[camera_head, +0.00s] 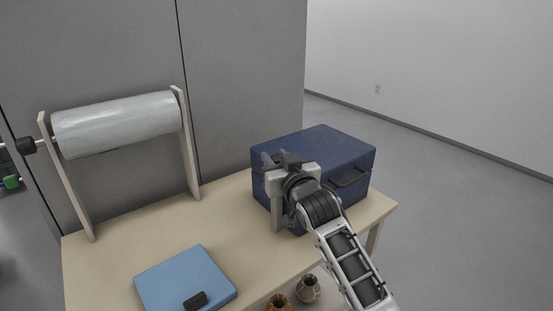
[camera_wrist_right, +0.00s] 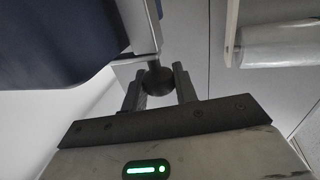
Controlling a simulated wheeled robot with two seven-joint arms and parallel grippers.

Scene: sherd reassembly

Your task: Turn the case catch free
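A dark blue case (camera_head: 318,150) with a black handle (camera_head: 348,177) stands on the table's right end; its edge fills the upper left of the right wrist view (camera_wrist_right: 60,35). My right gripper (camera_head: 273,185) is at the case's left-front side and hides part of it. In the right wrist view, a dark round knob (camera_wrist_right: 158,80), apparently the catch, sits at a grey metal piece beside the case. The right gripper's fingers (camera_wrist_right: 160,88) lie on both sides of the knob and appear to touch it. The catch is hidden in the head view.
The wooden table (camera_head: 225,225) has bare room in its middle. A roll on a wooden stand (camera_head: 115,122) stands at the back left. A light blue flat box (camera_head: 185,278) with a black piece lies in front. Small pots (camera_head: 308,288) are below the table's front edge.

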